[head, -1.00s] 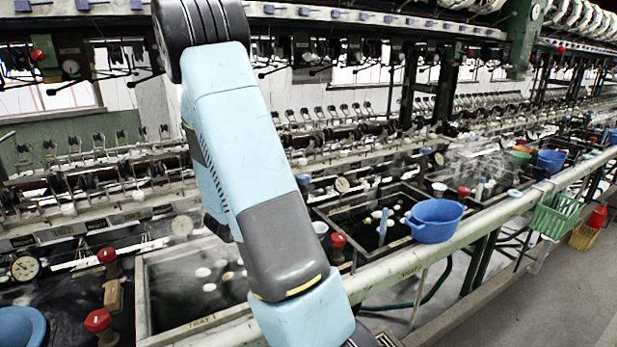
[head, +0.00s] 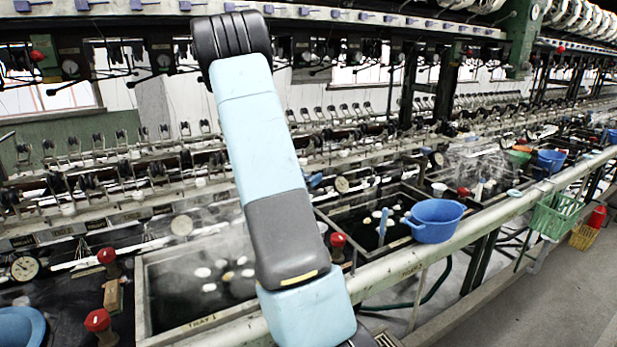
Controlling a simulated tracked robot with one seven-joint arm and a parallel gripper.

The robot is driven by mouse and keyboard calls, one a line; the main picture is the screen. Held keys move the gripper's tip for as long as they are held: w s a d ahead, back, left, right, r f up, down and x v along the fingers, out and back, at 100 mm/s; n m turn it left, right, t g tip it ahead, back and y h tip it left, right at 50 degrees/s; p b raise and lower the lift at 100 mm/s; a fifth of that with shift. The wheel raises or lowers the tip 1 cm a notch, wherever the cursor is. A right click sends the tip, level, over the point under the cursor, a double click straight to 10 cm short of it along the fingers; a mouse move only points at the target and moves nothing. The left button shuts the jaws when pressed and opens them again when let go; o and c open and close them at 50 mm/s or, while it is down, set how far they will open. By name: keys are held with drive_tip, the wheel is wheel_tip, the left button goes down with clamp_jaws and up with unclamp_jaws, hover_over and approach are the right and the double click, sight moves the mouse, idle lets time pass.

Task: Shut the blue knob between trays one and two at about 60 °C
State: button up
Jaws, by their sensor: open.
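Tray one (head: 140,295) is a dark basin with pale cocoons, its label on the front rim, left of my arm. Tray two (head: 408,243) is the dark basin to the right, with more cocoons. Between them a red knob (head: 338,240) shows just right of my arm. Behind it, a small blue shape (head: 315,180) shows beside my arm; I cannot tell if it is the blue knob. A round dial (head: 341,184) stands near it, its reading too small to read. My arm crosses the middle and hides part of the gap; my gripper does not show.
Two more red knobs (head: 107,256) (head: 98,320) stand left of tray one. A blue bowl (head: 437,220) sits at tray two's front right. A pale rail (head: 480,218) runs along the front. Reeling machinery fills the back.

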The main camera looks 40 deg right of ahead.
drive_tip(key=shift+d, duration=0.1)
drive_tip(key=shift+c, duration=0.4)
drive_tip(key=c, duration=0.9)
drive_tip(key=shift+s+d, duration=0.1)
drive_tip(key=shift+d, duration=0.3)
drive_tip(key=shift+a+f+g, duration=0.1)
drive_tip(key=shift+a+g, duration=0.2)
drive_tip(key=shift+a+m+g, duration=0.15)
drive_tip(key=shift+m+g, duration=0.55)
drive_tip(key=shift+g, duration=0.1)
drive_tip(key=m+g, duration=0.2)
drive_tip(key=g, duration=0.1)
drive_tip(key=m+g, duration=0.1)
drive_tip(key=g, duration=0.2)
drive_tip(key=shift+s+m, duration=0.2)
drive_tip(key=shift+m, duration=0.2)
drive_tip(key=shift+s+a+m+g+y, duration=0.15)
drive_tip(key=shift+m+g+y, duration=0.3)
drive_tip(key=shift+m+g, duration=0.4)
drive_tip(key=shift+s+d+m+g+y, duration=0.15)
drive_tip(key=shift+m+g+y, duration=0.35)
drive_tip(key=shift+g, duration=0.95)
